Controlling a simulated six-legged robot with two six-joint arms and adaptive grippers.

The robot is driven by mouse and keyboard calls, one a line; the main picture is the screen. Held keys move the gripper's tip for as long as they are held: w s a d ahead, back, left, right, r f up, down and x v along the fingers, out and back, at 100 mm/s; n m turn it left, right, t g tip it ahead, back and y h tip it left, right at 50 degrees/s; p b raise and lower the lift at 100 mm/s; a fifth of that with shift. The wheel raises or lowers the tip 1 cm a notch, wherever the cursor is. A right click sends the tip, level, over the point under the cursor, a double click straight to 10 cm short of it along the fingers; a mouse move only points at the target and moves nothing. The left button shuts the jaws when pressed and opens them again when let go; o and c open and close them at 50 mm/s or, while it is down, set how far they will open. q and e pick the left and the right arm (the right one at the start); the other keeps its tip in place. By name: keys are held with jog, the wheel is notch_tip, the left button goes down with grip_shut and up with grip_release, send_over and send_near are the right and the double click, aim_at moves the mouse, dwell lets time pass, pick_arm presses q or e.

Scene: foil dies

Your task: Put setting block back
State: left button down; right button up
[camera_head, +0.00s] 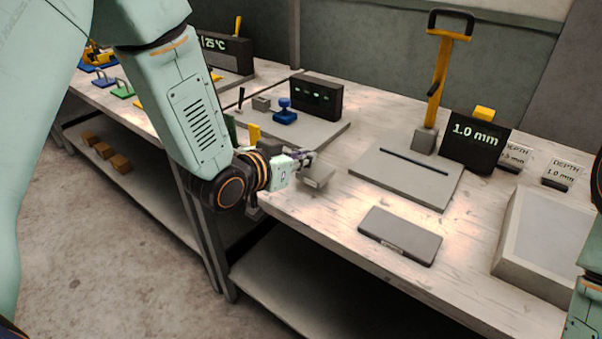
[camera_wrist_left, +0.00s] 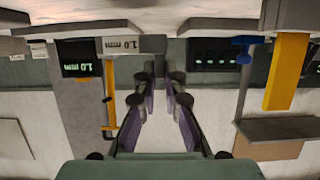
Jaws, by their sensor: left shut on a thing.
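The setting block (camera_head: 317,178), a small grey block, is at the fingertips of my left gripper (camera_head: 303,160), near the front edge of the bench in the head view. The gripper is shut on it. In the left wrist view, the fingers of my left gripper (camera_wrist_left: 162,82) reach toward the grey block (camera_wrist_left: 152,43) at their tips. I cannot tell if the block touches the bench. My right gripper is not in view.
A grey plate with a dark bar (camera_head: 405,175), a yellow lever (camera_head: 436,85) and a 1.0 mm display (camera_head: 474,142) stand to the right. A dark flat plate (camera_head: 400,236) and a shallow tray (camera_head: 510,228) lie nearer. A dark box (camera_head: 316,97) stands behind.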

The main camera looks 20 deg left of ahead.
aim_at(297, 173)
pick_arm(q)
jog(key=shift+f+b, duration=0.3)
jog(key=shift+f, duration=1.35)
jog(key=shift+f, duration=0.1)
jog(key=c, duration=1.4)
grip_release()
jog(key=shift+c, duration=0.2)
jog(key=shift+s, duration=0.1)
